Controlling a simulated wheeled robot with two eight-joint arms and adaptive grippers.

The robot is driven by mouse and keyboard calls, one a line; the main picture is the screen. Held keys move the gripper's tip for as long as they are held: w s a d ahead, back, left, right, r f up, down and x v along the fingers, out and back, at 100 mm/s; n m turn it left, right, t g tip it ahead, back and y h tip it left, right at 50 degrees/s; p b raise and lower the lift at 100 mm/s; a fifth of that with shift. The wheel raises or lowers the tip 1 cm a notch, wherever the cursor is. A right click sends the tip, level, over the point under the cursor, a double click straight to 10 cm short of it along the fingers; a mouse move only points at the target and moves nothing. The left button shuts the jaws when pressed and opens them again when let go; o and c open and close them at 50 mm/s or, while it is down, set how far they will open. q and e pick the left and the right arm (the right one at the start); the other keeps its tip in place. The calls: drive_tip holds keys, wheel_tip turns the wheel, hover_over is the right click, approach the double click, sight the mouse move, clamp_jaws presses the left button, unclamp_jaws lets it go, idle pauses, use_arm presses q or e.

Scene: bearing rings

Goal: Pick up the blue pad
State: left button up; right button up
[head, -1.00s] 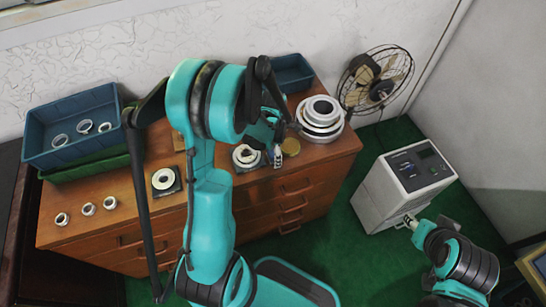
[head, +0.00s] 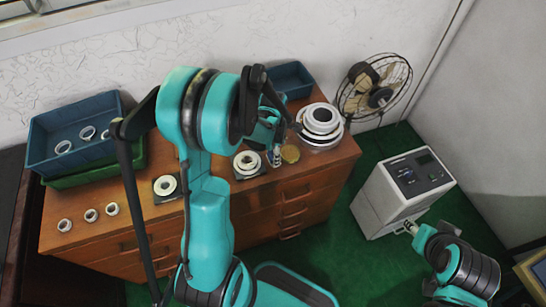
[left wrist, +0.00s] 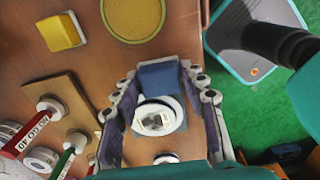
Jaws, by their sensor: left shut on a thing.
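The blue pad (left wrist: 160,76) shows in the left wrist view, between the two fingers of my left gripper (left wrist: 159,88). The fingers are closed on its sides. A white round part with a grey centre (left wrist: 155,117) overlaps the pad's near side; I cannot tell whether it belongs to the pad.
A yellow pad (left wrist: 62,32) and red- and green-handled gauges (left wrist: 48,140) lie near my left gripper.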

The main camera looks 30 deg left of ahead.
use_arm(q)
drive_tip(key=w+d+r+p, duration=0.1)
drive_tip(key=d+r+p, duration=0.2)
drive_tip(key=d+r, duration=0.4)
drive_tip(key=d, duration=0.4)
drive_tip(key=shift+w+d+r, duration=0.25)
drive_tip(key=shift+d+r, duration=0.05)
drive_tip(key=shift+r, duration=0.05)
